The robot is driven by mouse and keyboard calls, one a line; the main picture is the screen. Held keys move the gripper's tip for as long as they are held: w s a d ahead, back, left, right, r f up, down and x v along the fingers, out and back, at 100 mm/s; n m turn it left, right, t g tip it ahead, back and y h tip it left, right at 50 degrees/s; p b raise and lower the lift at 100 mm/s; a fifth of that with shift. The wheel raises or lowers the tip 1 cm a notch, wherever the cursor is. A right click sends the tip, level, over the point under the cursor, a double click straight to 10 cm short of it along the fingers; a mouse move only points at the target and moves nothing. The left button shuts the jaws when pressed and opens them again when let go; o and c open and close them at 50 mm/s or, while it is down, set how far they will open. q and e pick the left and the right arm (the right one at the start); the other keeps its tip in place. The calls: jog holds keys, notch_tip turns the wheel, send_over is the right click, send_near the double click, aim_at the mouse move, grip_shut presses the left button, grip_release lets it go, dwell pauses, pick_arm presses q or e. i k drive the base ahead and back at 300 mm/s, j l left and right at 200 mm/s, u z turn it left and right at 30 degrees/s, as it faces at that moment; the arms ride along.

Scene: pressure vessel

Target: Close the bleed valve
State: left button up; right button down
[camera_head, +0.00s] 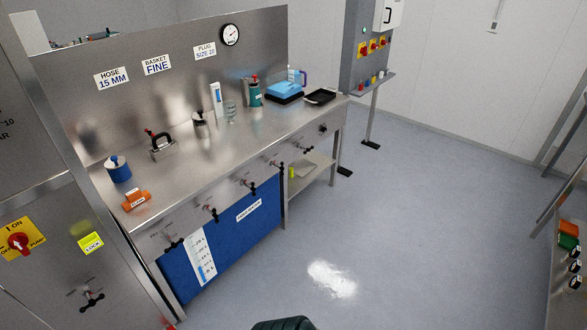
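Several small dark valve handles line the front edge of the steel bench (225,155). They include one at the near end (171,240), a second (209,211), a third (249,185), a fourth (277,164) and one further along (305,149). Another cross-shaped handle (91,298) is on the steel cabinet at the lower left. Their labels are too small to read, so I cannot tell which is the bleed valve or whether it is open. Neither of my grippers is in view.
The cabinet (50,250) stands close at the left, with a red knob (19,243) on a yellow plate. A blue tank (235,235) sits below the bench. A rack (567,285) stands at the right edge. The grey floor (420,230) between is clear.

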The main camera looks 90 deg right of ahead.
aim_at(281, 168)
jog(key=k+z, duration=0.2)
jog(key=z, duration=2.55)
jog(key=i+l, duration=0.35)
jog(key=i+l+u, duration=0.15)
jog(key=i+l, duration=0.2)
jog(key=l, duration=0.15)
jog(key=i+l, duration=0.35)
jog(key=l+u, duration=0.05)
jog(key=l, duration=0.05)
